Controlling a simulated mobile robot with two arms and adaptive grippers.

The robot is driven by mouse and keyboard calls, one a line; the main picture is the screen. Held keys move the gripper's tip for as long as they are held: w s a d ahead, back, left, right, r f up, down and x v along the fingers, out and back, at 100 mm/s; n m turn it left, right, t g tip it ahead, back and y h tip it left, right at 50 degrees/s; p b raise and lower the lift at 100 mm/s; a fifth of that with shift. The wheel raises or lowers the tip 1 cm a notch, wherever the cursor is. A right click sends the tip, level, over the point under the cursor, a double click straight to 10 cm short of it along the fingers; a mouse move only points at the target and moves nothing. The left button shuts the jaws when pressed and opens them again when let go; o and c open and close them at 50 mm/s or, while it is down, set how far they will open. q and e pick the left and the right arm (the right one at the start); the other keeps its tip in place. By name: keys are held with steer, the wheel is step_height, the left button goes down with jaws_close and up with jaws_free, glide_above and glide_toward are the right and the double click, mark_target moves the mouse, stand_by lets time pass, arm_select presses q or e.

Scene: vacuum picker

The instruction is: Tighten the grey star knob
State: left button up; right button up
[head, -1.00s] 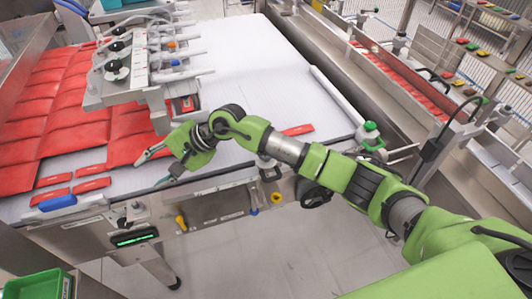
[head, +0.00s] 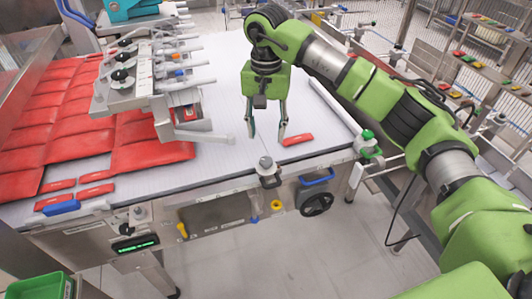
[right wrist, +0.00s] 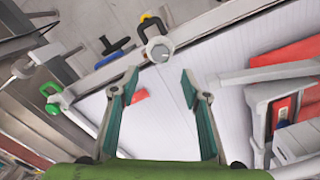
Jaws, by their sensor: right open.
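A grey knob (head: 265,163) with a rounded top sits on a black clamp at the near rail of the conveyor. It also shows in the right wrist view (right wrist: 157,50), just beyond the fingertips and roughly centred between them. Its star shape is too small to make out. My right gripper (head: 266,138) points down over the belt with its two fingers spread and empty. In the right wrist view (right wrist: 159,73) the gap between the fingers is clear. The gripper appears apart from the knob. My left gripper is in neither view.
One small red pack (head: 298,139) lies right of the fingers. A blue handle (head: 317,178), a black handwheel (head: 316,203) and a green-topped knob (head: 367,138) stand nearby.

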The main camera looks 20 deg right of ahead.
mark_target(266, 160)
step_height(266, 160, down, 9)
steer(key=shift+f+p, duration=0.2)
steer(key=shift+p, duration=0.95)
steer(key=c, duration=1.1)
